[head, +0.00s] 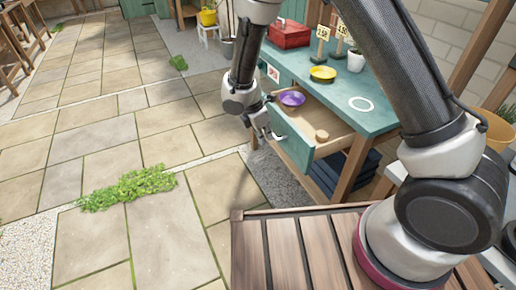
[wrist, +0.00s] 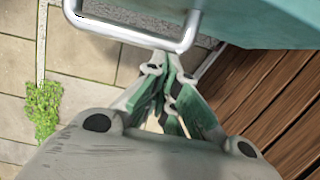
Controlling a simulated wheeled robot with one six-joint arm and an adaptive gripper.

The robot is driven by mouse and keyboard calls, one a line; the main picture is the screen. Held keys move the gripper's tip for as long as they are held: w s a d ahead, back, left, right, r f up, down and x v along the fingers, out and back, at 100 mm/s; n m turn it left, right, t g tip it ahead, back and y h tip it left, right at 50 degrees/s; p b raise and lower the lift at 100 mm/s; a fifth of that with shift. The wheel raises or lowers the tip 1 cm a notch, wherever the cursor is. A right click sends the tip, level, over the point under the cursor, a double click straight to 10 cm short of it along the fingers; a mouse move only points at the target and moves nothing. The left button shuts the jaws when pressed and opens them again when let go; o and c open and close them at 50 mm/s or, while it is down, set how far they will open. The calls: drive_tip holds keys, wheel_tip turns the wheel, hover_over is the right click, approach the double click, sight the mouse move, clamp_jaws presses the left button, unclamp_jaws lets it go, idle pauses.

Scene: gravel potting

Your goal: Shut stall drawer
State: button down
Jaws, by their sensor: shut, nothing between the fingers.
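The stall drawer (head: 293,139) stands open from the teal-topped stall (head: 385,105) in the head view. Its front is teal and its inside is pale wood. A purple dish (head: 291,98) and a small round wooden piece (head: 322,136) show in or over it. My gripper (head: 274,137) is at the drawer front, by its handle. In the wrist view my gripper (wrist: 172,125) is shut and empty, with its fingers close to the silver bar handle (wrist: 135,33). I cannot tell whether they touch it. The teal drawer front (wrist: 265,22) shows at the upper right.
A slatted wooden surface (head: 300,250) lies at the front. On the stall top are a red box (head: 289,35), a yellow dish (head: 323,73), a white ring (head: 361,104) and a white pot (head: 356,62). Paving left of the drawer is open, with a weed patch (head: 128,188).

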sight(311, 128)
drive_tip(key=w+d, duration=0.2)
drive_tip(key=d, duration=0.4)
drive_tip(key=w+d, duration=0.3)
drive_tip(key=d, duration=0.2)
drive_tip(key=w+d, duration=0.2)
drive_tip(key=d, duration=0.4)
drive_tip(key=shift+w+d, duration=0.15)
drive_tip(key=shift+d, duration=0.15)
drive_tip(key=a, duration=0.1)
drive_tip(key=s+a, duration=0.1)
drive_tip(key=a, duration=0.1)
drive_tip(key=shift+s+a+r, duration=0.2)
drive_tip(key=shift+a+r, duration=0.1)
drive_tip(key=shift+r, duration=0.1)
drive_tip(key=v, duration=1)
drive_tip(key=s+d+r+m+t+y, duration=0.1)
drive_tip(key=s+d+r+m, duration=0.4)
drive_tip(key=s, duration=0.5)
drive_tip(key=s+d+r+m+t+y, duration=0.1)
drive_tip(key=s+d+r+m, duration=0.5)
drive_tip(key=s+r+m, duration=0.3)
drive_tip(key=s+d+r+m+t+y, duration=0.1)
drive_tip(key=s+d+r+m, duration=0.4)
drive_tip(key=s+r+m, duration=0.3)
drive_tip(key=s+r, duration=0.1)
drive_tip(key=s, duration=0.1)
drive_tip(key=shift+s+d, duration=0.25)
drive_tip(key=shift+s, duration=0.05)
